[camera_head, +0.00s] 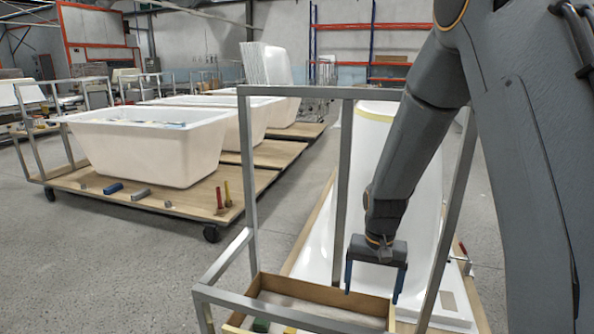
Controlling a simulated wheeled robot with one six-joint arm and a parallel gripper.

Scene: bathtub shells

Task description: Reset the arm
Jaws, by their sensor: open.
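My gripper (372,279) hangs from my dark grey arm at the right of the picture. Its two blue fingers point down and stand wide apart, with nothing between them.
A metal frame (247,170) rises around the box. At the left, white bathtubs (150,150) stand on wheeled wooden carts (160,200); small tools, including a blue one (113,188), lie on the nearest cart. The grey floor (110,270) at the front left is clear.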

